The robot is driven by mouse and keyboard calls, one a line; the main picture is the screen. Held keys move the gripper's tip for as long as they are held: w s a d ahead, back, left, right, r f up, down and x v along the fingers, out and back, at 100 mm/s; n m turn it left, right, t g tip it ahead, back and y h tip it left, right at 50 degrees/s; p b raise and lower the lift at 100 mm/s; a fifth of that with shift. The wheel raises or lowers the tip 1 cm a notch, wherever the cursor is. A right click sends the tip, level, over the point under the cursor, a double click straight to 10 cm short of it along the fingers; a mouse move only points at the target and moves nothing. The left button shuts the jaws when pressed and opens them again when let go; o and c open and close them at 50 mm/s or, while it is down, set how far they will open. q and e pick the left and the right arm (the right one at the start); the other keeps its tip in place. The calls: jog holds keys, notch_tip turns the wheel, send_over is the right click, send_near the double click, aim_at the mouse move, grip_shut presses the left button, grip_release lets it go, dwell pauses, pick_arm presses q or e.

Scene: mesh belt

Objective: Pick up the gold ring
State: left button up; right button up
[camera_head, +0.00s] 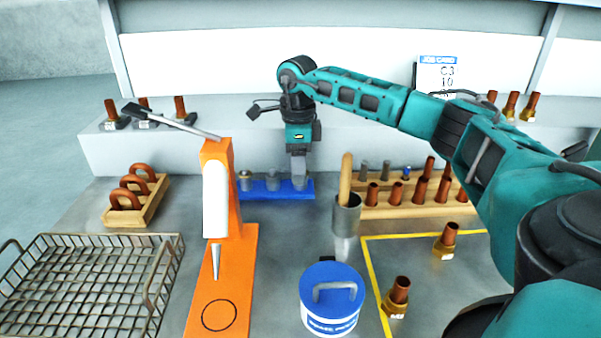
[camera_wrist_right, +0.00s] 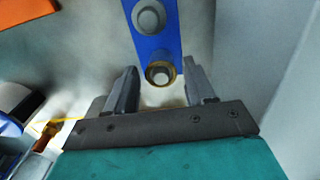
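The gold ring (camera_wrist_right: 160,73) shows in the right wrist view as a small brass-coloured ring around a grey centre, at the near end of a blue rack (camera_wrist_right: 154,45). In the head view the blue rack (camera_head: 262,189) lies near the back of the table, and I cannot make out the ring behind my gripper. My right gripper (camera_head: 299,178) points down over the rack's right end. In the wrist view its two fingers (camera_wrist_right: 163,82) are apart, one either side of the ring's line, with nothing between them that I can see held. My left gripper is not in view.
A grey peg (camera_wrist_right: 149,17) stands farther along the rack. An orange press (camera_head: 222,190) stands left of the rack, and a metal cup with a wooden handle (camera_head: 346,218) stands to the right. A blue-lidded tub (camera_head: 331,297) and a wire basket (camera_head: 80,280) are nearer the front.

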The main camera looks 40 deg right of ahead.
jog(key=c, duration=0.8)
jog(key=shift+r, duration=0.1)
jog(key=shift+r, duration=0.25)
notch_tip(320, 180, up, 20)
jog(key=p, duration=0.4)
jog(key=shift+s+f, duration=0.1)
